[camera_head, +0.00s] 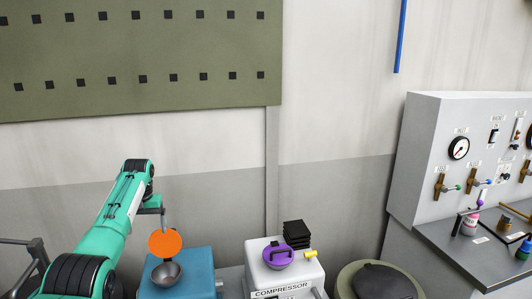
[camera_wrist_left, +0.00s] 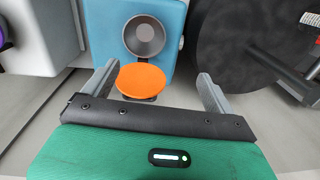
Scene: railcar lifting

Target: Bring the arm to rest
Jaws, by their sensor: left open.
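My left arm is green with black joints and comes in from the lower left of the head view. Its gripper (camera_head: 163,218) hangs above and behind an orange disc (camera_head: 165,243). In the left wrist view the gripper (camera_wrist_left: 158,84) has its two grey fingers wide apart. The orange disc (camera_wrist_left: 141,81) shows between them, next to the left finger; I cannot tell whether they touch. Nothing is seen held. A metal bowl (camera_head: 167,273) sits on a blue unit (camera_head: 203,266) by the disc, and also shows in the wrist view (camera_wrist_left: 145,36). My right gripper is not in view.
A dark round-topped object (camera_head: 382,282) is farther right. A grey gauge panel (camera_head: 423,150) with a shelf (camera_head: 478,263) stands at far right.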

